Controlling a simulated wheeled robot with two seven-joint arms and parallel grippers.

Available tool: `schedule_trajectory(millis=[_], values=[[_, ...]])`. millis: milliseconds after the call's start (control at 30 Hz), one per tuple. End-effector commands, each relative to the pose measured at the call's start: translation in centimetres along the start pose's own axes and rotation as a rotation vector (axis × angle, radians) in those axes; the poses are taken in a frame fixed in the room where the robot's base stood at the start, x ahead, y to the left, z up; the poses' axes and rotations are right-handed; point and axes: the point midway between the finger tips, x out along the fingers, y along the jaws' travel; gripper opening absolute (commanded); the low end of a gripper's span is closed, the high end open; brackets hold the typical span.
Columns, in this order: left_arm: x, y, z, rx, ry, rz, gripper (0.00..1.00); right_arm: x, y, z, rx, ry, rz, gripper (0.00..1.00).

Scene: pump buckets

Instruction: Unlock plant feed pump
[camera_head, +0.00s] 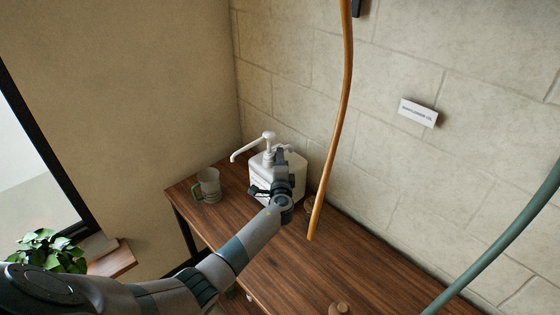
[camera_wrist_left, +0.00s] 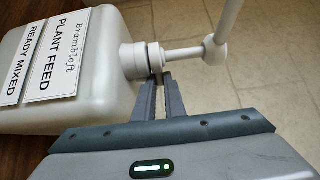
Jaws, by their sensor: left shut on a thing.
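The white plant feed container (camera_head: 262,184) stands upright on the wooden table, with a white pump (camera_head: 268,140) on top and its long spout pointing left. In the left wrist view the container (camera_wrist_left: 95,85) carries labels reading "Brambloft", "PLANT FEED" and "READY MIXED". My left gripper (camera_head: 277,160) is in front of the container and hides part of it. In the wrist view its fingers (camera_wrist_left: 160,85) are close together at the pump collar (camera_wrist_left: 140,60), shut on it. My right gripper is out of view.
A grey mug (camera_head: 209,181) with a green handle stands left of the container. An orange hose (camera_head: 335,130) hangs in front of the wall, right of my left gripper. A green hose (camera_head: 500,240) crosses at right. A small round brown object (camera_head: 339,308) lies near the front of the table (camera_head: 290,265).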

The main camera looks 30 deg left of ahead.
Motion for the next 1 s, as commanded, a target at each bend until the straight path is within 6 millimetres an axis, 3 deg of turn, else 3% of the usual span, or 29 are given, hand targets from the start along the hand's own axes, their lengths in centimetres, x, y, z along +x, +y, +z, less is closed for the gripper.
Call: schedule_trajectory(millis=[67, 367, 400, 467, 1000], values=[[0.1, 0.21, -0.08, -0.004, -0.022, 0.001, 0.0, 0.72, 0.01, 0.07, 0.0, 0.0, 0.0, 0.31], [0.09, 0.02, -0.01, 0.0, -0.031, 0.003, 0.0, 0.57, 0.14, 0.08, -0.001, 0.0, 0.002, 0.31], [0.09, 0.02, -0.01, 0.0, -0.031, 0.003, 0.17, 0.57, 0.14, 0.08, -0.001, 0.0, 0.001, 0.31], [0.09, 0.02, -0.01, 0.0, -0.031, 0.003, 0.29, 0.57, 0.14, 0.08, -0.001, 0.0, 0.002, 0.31], [-0.78, 0.18, -0.07, -0.001, -0.03, 0.003, 0.29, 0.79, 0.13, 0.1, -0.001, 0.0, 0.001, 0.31]])
